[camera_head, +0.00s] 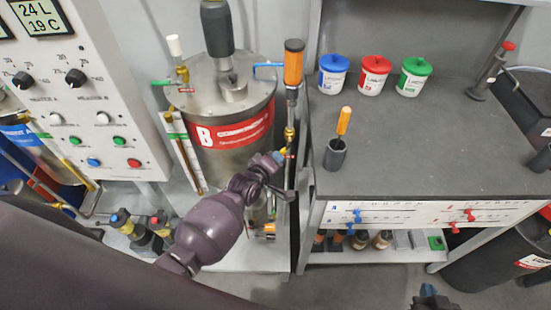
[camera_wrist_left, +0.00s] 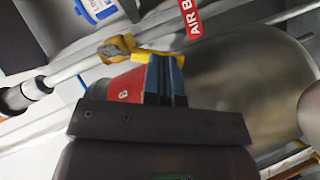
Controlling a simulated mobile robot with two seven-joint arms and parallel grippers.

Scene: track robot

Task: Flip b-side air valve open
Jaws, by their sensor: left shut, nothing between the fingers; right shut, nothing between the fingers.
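The b-side air valve is on a thin pipe right of the tank marked B. In the left wrist view its yellow lever (camera_wrist_left: 155,56) lies roughly along the pipe from a brass body (camera_wrist_left: 117,48), beside a red "AIR B" label (camera_wrist_left: 189,18). In the head view a bit of yellow (camera_head: 284,151) shows at the fingertips. My left gripper (camera_head: 279,157) is shut and empty. Its blue fingertips (camera_wrist_left: 166,62) are right at the lever; I cannot tell whether they touch. My right gripper (camera_head: 428,291) is shut and empty at the bottom edge, far from the valve.
The steel tank B (camera_head: 235,108) stands left of the pipe. The grey bench (camera_head: 430,150) on the right carries several lidded pots and a black cup (camera_head: 335,157). The control panel (camera_head: 90,110) is at left.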

